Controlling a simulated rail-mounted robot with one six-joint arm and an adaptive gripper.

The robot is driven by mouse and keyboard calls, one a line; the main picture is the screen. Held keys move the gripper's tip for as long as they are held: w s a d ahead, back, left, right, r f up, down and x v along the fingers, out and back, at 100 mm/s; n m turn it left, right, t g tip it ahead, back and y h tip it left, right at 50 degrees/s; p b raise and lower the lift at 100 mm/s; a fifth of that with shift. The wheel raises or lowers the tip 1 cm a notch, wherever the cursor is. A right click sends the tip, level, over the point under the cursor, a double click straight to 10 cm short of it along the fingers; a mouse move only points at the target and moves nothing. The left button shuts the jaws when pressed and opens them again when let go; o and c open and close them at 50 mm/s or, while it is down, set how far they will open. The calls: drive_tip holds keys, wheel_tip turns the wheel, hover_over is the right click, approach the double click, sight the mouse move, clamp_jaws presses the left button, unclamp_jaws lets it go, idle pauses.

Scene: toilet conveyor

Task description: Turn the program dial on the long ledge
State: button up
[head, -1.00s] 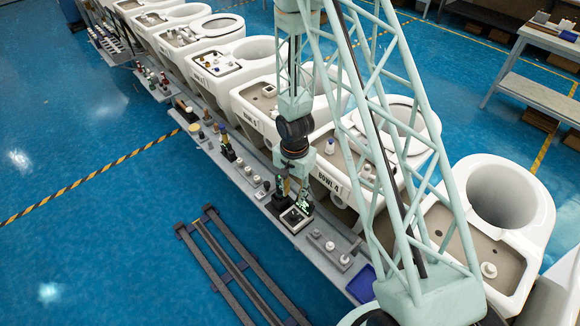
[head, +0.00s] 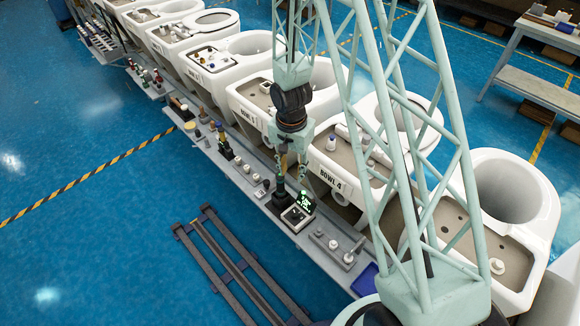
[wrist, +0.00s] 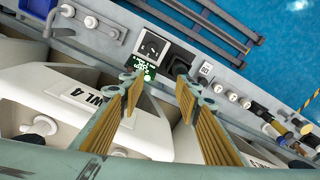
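The long ledge (head: 232,165) runs diagonally in front of the toilet bowls. I cannot tell for sure which of these is the program dial.
White bowls, one marked BOWL 4 (head: 333,181), stand close along the ledge. White knobs (head: 333,244) and a blue tray (head: 364,280) lie toward the near end. Dark rails (head: 228,262) lie on the open blue floor.

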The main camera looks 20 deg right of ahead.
drive_tip(key=shift+w+r, duration=0.3)
drive_tip(key=shift+r, duration=0.4)
drive_tip(key=shift+r, duration=0.1)
drive_tip(key=s+d+r+n+t+b, duration=0.1)
drive_tip(key=s+r+n+b, duration=0.3)
drive_tip(key=r, duration=0.9)
drive_tip(key=s+r+b, duration=0.1)
drive_tip(key=s+r, duration=0.4)
drive_tip(key=r, duration=0.7)
drive_tip(key=s+a+r+n+t+b, duration=0.1)
drive_tip(key=s+r, duration=0.4)
drive_tip(key=s, duration=0.8)
drive_tip(key=s+a+r+n+t+b, duration=0.1)
drive_tip(key=s+r+n+b, duration=0.3)
drive_tip(key=s, duration=0.9)
drive_tip(key=v, duration=0.2)
drive_tip(key=shift+r+b, duration=0.35)
